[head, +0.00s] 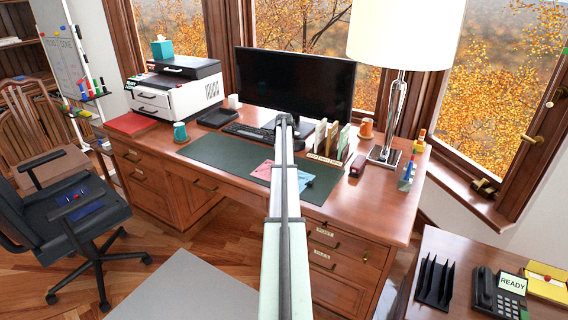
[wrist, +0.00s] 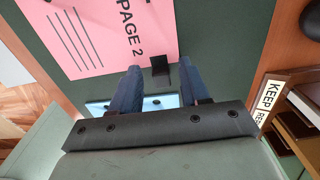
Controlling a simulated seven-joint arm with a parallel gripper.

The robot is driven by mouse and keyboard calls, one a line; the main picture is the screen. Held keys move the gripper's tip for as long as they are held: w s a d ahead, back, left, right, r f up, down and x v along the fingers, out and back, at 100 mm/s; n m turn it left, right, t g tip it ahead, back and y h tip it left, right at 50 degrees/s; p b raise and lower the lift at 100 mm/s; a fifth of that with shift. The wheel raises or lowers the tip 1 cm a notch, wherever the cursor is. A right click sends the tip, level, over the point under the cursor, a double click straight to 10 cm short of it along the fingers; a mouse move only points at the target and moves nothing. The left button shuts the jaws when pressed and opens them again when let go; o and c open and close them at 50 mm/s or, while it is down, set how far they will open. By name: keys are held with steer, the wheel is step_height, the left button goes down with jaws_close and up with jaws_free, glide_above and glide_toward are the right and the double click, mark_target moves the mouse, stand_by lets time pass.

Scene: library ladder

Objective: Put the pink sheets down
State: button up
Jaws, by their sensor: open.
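A pink sheet (head: 262,170) lies on the dark green desk mat (head: 215,153), left of my arm in the head view. In the wrist view the pink sheet (wrist: 95,30) reads "PAGE 2" and lies flat on the mat, ahead and to the left of the fingertips. I cannot tell how many pink sheets there are. My gripper (wrist: 159,68) is open, with its two dark blue fingers apart and no pink sheet between them. A light blue sheet (head: 304,180) lies on the mat; part of it shows between the fingers. My arm hides the gripper in the head view.
A sorter (head: 325,158) with upright papers stands right of the mat; its "KEEP" label (wrist: 268,96) is close on the right in the wrist view. Behind are a keyboard (head: 248,132) and monitor (head: 300,85). A lamp (head: 392,110) stands at right. The mat's left part is clear.

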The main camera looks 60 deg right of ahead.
step_height(320, 180, up, 12)
stand_by(0.5)
